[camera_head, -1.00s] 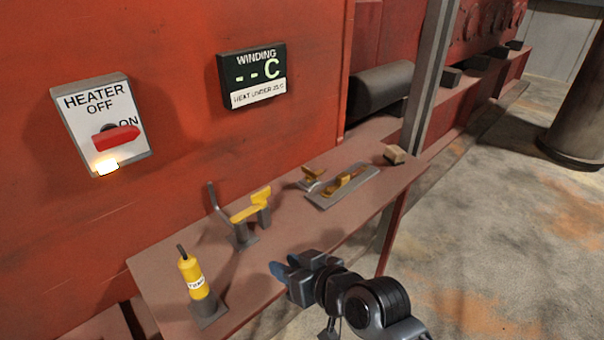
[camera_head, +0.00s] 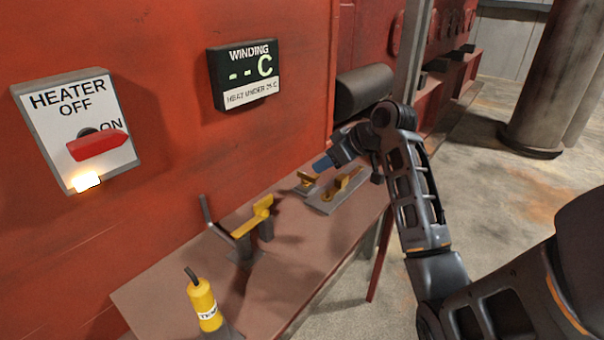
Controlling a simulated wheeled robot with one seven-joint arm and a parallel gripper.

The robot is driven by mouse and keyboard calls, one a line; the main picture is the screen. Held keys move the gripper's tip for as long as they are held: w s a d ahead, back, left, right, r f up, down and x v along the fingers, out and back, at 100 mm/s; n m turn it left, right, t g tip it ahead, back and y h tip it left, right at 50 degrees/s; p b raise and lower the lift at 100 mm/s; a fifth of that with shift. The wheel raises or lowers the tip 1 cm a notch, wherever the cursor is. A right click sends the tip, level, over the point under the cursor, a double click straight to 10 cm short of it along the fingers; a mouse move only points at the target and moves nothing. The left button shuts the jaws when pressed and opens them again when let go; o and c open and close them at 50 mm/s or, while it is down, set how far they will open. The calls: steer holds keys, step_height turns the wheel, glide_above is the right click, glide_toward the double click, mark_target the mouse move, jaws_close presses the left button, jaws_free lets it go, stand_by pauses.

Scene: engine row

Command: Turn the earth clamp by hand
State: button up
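No label in view marks the earth clamp. A small yellow-topped fitting (camera_head: 306,183) stands on the brown bench, beside a grey plate (camera_head: 325,205) bearing a yellow lever (camera_head: 345,181). Nearer me, a larger yellow lever (camera_head: 255,216) stands on grey posts with an upright grey rod. My gripper (camera_head: 320,163) has blue fingertips and appears just above the small yellow-topped fitting. I cannot tell whether it touches the fitting, or how far apart its fingers are.
A yellow probe (camera_head: 204,304) stands on the near end of the bench (camera_head: 165,285). The red wall holds a heater switch (camera_head: 80,130) with a lit lamp and a winding display (camera_head: 244,74) reading "-- C". A grey post (camera_head: 411,55) rises behind my arm.

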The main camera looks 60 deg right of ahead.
mark_target(306, 174)
steer(key=x, duration=0.7)
steer(key=shift+w+f, duration=0.2)
steer(key=shift+f, duration=0.05)
jaws_close()
